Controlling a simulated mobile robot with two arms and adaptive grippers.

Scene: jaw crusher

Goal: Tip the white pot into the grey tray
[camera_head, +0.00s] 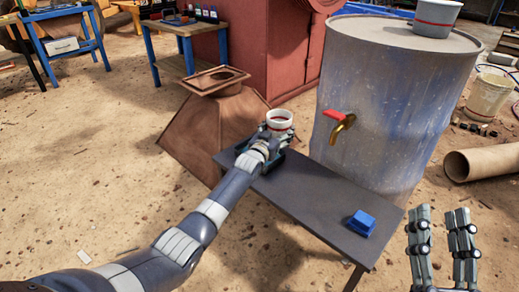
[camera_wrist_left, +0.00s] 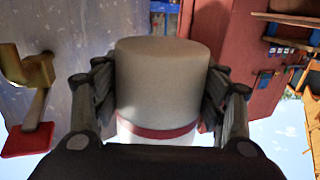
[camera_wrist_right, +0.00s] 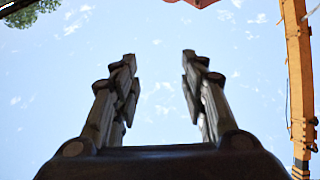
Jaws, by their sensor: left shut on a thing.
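The white pot (camera_head: 279,117) has a red band and stands about upright, its open top facing up. My left gripper (camera_head: 272,133) is shut on the pot, one finger on each side, at the far left end of the dark table. The left wrist view shows the pot (camera_wrist_left: 160,85) between the fingers, upside down in that picture. I cannot make out a grey tray.
The dark narrow table (camera_head: 290,190) holds a blue block (camera_head: 360,223). A large barrel (camera_head: 385,100) with a brass tap (camera_head: 342,128) stands behind it, a grey pot (camera_head: 437,18) on top. A rusty hopper (camera_head: 205,130) is left of the table's far end.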

